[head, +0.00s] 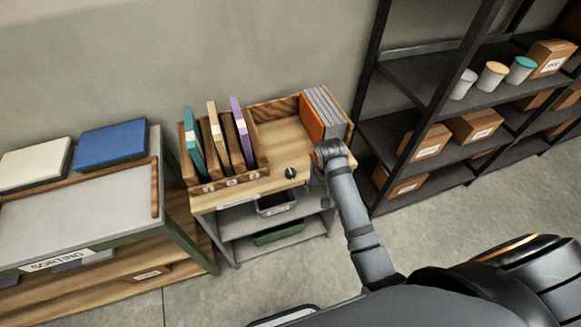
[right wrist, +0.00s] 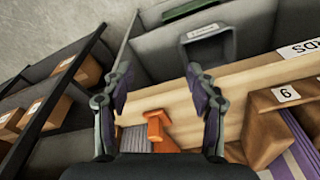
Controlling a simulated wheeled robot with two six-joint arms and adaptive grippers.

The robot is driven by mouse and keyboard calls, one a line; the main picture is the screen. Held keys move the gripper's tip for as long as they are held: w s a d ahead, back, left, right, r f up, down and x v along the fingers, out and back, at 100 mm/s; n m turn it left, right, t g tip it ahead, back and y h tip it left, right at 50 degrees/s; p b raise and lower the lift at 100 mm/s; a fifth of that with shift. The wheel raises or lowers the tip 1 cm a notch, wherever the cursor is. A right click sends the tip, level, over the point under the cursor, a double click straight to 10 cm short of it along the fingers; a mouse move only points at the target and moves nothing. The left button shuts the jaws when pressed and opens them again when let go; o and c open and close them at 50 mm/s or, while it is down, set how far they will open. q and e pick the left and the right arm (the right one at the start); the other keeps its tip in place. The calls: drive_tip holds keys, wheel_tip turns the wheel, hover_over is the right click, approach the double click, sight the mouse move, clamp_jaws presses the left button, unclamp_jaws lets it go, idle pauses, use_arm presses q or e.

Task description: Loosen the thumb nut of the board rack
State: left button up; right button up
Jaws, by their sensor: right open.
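My right gripper (head: 314,183) is over the front right of the wooden bench. In the right wrist view it is open (right wrist: 158,76), with nothing between its fingers. The grey boards (head: 325,112) stand upright with an orange end piece (head: 310,119) at the bench's right end. In the right wrist view an orange block-shaped part (right wrist: 157,130) shows between and behind the fingers, beside grey board edges (right wrist: 133,139). A small dark knob (head: 290,173) is near the bench's front edge, left of the gripper. I cannot tell which part is the thumb nut. My left gripper is out of view.
A wooden slotted holder (head: 228,178) with teal, tan and purple boards stands on the bench's left. Bins (head: 276,204) sit on shelves below. A sorting table (head: 75,205) is at left. Dark shelving (head: 410,130) with boxes rises at right. The bench's middle is mostly clear.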

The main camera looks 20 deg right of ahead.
sight(290, 171)
drive_tip(key=w+a+r+m+g, duration=0.1)
drive_tip(key=w+a+r+m, duration=0.1)
drive_tip(key=w+a+r, duration=0.3)
drive_tip(key=w+a+r+m+g, duration=0.1)
drive_tip(key=w+r, duration=0.2)
drive_tip(key=w, duration=0.5)
drive_tip(key=shift+y, duration=0.3)
drive_tip(key=f, duration=1)
drive_tip(key=shift+s+d+f+p, duration=0.1)
drive_tip(key=shift+s+f+p, duration=0.15)
drive_tip(key=shift+f+p, duration=0.1)
drive_tip(key=shift+c, duration=0.4)
